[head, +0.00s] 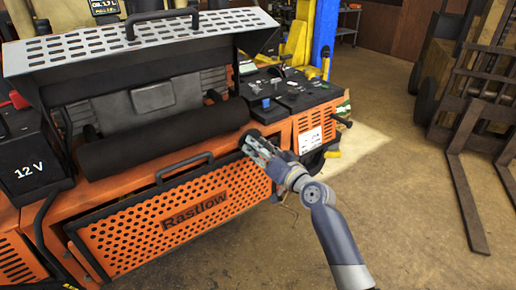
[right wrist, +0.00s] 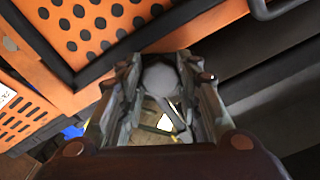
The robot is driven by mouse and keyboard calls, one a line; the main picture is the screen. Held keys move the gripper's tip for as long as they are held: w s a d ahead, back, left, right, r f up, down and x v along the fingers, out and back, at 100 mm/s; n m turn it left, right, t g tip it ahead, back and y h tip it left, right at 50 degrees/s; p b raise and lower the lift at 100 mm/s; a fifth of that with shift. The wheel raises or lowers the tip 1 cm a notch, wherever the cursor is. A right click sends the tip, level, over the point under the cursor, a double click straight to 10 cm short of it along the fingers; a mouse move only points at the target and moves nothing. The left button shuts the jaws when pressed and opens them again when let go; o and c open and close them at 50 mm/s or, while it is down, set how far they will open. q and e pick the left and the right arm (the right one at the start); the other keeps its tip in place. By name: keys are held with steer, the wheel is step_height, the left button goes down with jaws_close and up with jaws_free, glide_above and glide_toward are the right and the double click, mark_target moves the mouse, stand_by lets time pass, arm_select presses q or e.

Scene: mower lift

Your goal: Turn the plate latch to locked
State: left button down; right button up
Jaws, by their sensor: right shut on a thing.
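The orange perforated front plate (head: 222,192), lettered "Rastlow", sits in a dark frame on the mower's front. The plate latch (right wrist: 160,80) shows as a grey rounded knob between my fingers in the right wrist view. In the head view my right gripper (head: 257,147) is at the plate's upper right corner, shut on the latch and mostly hiding it. The same gripper (right wrist: 158,95) has a finger on each side of the knob in the wrist view. I cannot tell the latch's turn position. My left gripper is not in view.
A dark handle (head: 184,166) stands out above the plate, below a black roller (head: 165,138). A control panel (head: 285,90) is on the mower's right side. A 12 V battery (head: 30,155) is at left. Pallet forks (head: 466,205) stand at right, with open floor between.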

steer(key=m+p, duration=0.3)
steer(key=m, duration=0.9)
steer(key=shift+f+m, duration=0.1)
steer(key=shift+m, duration=0.2)
stand_by(0.4)
steer(key=o, duration=1.1)
steer(key=v, duration=1.2)
